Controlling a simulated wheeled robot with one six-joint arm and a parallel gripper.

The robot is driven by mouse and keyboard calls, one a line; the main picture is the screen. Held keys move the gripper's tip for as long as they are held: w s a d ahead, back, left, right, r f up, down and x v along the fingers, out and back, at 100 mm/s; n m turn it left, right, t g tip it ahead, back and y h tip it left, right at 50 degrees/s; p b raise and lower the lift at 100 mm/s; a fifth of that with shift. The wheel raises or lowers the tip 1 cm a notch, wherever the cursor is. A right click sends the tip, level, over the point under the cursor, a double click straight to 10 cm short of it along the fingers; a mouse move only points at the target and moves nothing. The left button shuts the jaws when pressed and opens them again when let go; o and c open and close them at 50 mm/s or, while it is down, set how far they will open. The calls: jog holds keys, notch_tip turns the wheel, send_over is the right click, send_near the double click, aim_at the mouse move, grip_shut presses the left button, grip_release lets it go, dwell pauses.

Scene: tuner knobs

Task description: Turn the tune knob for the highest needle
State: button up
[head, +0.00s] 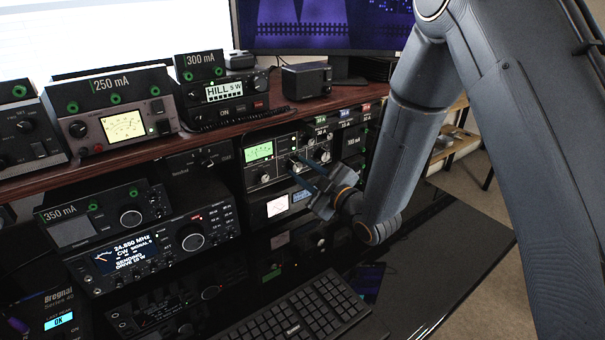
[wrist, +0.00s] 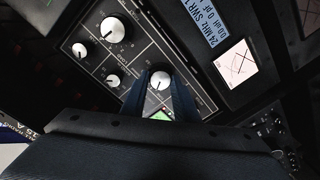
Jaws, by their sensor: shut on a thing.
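The tuner (head: 285,160) is a dark-faced box with a lit green meter (head: 259,152) at its left and pale knobs to the right. My gripper (head: 303,170) reaches to its front from the lower right. In the wrist view my gripper (wrist: 160,86) has its two blue-grey fingers on either side of a round white knob (wrist: 160,77), shut on it. The knob has a dark pointer mark. The green meter also shows in the wrist view (wrist: 161,115), partly hidden by my gripper, and its needle is too small to read.
Other white knobs on the panel are a large one (wrist: 113,29) and two smaller ones (wrist: 79,50) (wrist: 113,80). A unit with a lit chart (wrist: 237,63) adjoins the panel. A keyboard (head: 295,310) lies on the black desk below. A wooden shelf (head: 130,157) holds meters and radios.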

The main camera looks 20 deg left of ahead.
jog(key=shift+n, duration=0.3)
jog(key=o, duration=1.1)
jog(key=shift+c, duration=0.2)
jog(key=shift+s, duration=0.1)
jog(key=b+v, duration=0.1)
jog(key=v, duration=0.6)
jog(key=shift+s+d+b, duration=0.25)
jog(key=shift+b, duration=0.15)
